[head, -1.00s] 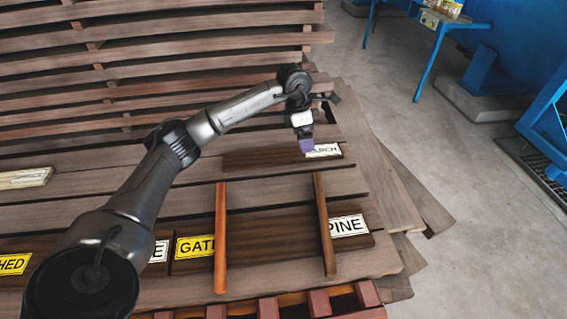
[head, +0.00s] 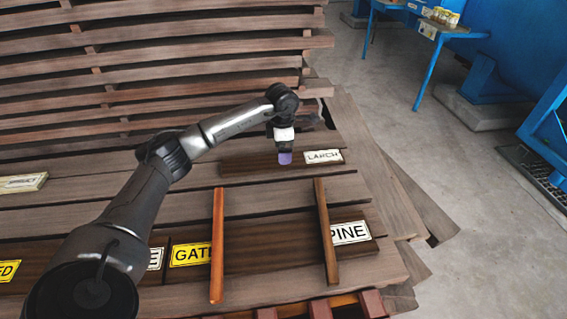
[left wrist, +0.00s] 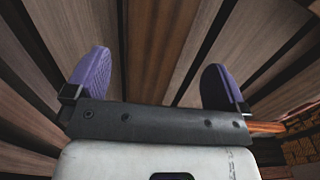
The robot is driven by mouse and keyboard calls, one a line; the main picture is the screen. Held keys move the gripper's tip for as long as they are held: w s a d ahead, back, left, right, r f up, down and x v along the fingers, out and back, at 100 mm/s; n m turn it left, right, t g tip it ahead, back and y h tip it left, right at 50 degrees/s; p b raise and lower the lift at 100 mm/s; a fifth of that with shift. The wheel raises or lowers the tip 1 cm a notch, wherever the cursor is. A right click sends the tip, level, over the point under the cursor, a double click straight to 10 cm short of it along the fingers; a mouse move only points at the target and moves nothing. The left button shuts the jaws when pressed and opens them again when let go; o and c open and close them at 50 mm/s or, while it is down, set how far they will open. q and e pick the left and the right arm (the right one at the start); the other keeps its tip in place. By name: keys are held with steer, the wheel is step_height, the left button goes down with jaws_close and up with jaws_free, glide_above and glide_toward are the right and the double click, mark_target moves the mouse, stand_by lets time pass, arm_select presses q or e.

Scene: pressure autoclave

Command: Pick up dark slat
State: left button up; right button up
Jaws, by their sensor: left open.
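A dark slat (head: 245,163) with a white LARCH label (head: 323,157) at its right end lies flat on the slatted wooden deck in the head view. My left gripper (head: 285,158) points down over the slat, just left of the label, and hides part of it. In the left wrist view its two purple fingers (left wrist: 155,82) stand wide apart with nothing gripped. A dark brown strip (left wrist: 148,50) runs between them, apparently the slat. The head view does not clearly show the gap between fingertips and slat. My right gripper is not in view.
Two reddish-brown sticks (head: 217,245) (head: 326,230) lie across the deck nearer me. Boards with PINE (head: 350,232) and GATE (head: 190,253) labels lie there. A pale labelled piece (head: 22,183) is at left. Slatted stacks rise behind. Concrete floor is at right.

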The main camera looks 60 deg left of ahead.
arm_select(q)
steer(key=shift+w+a+f+b, duration=0.15)
steer(key=shift+f+b, duration=0.15)
steer(key=shift+f, duration=1.05)
steer(key=shift+w+d+f+b, duration=0.1)
steer(key=shift+f+b, duration=0.15)
steer(key=shift+f, duration=1.05)
steer(key=shift+r, duration=0.1)
steer(key=c, duration=1.2)
